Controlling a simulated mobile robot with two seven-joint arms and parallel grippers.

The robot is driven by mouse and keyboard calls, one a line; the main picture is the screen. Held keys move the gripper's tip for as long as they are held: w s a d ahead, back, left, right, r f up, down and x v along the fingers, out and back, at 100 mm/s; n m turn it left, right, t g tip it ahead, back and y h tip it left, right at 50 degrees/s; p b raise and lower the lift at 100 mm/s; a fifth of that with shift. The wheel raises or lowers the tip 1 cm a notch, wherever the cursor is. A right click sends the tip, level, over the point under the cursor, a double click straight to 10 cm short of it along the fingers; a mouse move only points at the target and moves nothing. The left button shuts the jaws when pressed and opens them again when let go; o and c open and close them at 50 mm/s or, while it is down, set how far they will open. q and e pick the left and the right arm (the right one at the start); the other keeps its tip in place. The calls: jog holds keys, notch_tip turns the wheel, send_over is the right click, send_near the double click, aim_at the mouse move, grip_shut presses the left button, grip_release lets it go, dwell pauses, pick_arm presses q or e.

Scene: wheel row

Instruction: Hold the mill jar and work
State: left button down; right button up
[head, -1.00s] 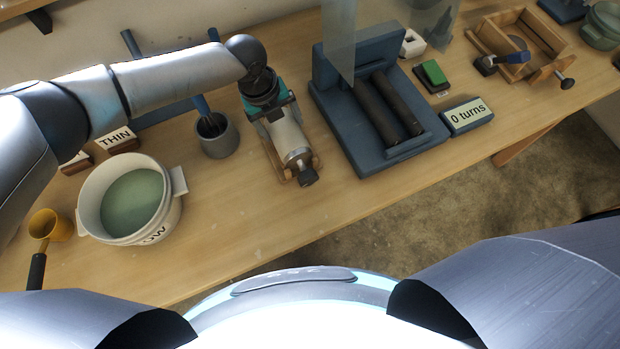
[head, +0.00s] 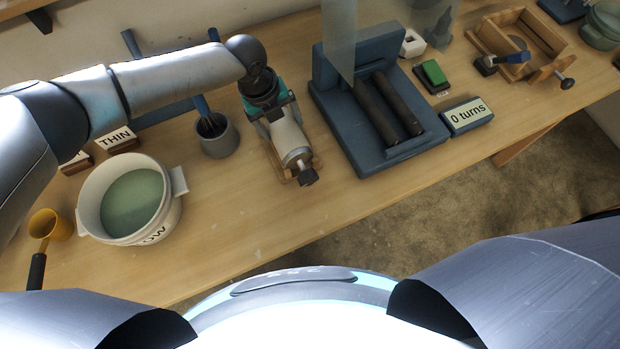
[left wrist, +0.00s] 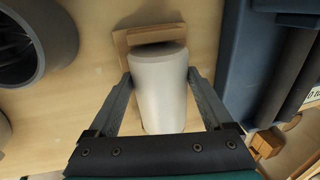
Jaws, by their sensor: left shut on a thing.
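The mill jar (head: 289,136) is a pale grey-white cylinder with a dark knob at its near end. It lies at a wooden cradle (head: 318,163) on the bench; I cannot tell whether it is still resting in it. My left gripper (head: 271,108) reaches down over the jar from the left and is shut on it. In the left wrist view the two fingers flank the jar (left wrist: 159,88), with a wooden cradle end (left wrist: 150,35) beyond it. The blue roller mill (head: 345,135), with two dark rollers (head: 390,107), stands right of the jar and is empty. My right gripper is not in view.
A grey pot (head: 218,143) with brushes stands left of the jar. A white bucket (head: 90,205) of green liquid and a yellow dipper (head: 52,226) are farther left. A "0 turns" sign (head: 467,117) and a green-topped block (head: 433,73) are right of the mill. Bare bench lies in front.

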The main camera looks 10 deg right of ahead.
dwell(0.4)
pick_arm(q)
jog(key=shift+c, duration=0.9)
grip_release()
jog(key=shift+w+r, duration=0.1)
jog(key=shift+o, duration=0.9)
jog(key=shift+s+a+r, duration=0.1)
jog(key=shift+a+r, duration=0.05)
jog(key=shift+r, duration=0.65)
jog(key=shift+s+a+r, duration=0.1)
jog(key=shift+a+r, duration=0.1)
jog(key=shift+r, duration=0.55)
jog(key=shift+s+a+r, duration=0.1)
jog(key=shift+a+r, duration=0.05)
jog(key=shift+r, duration=0.65)
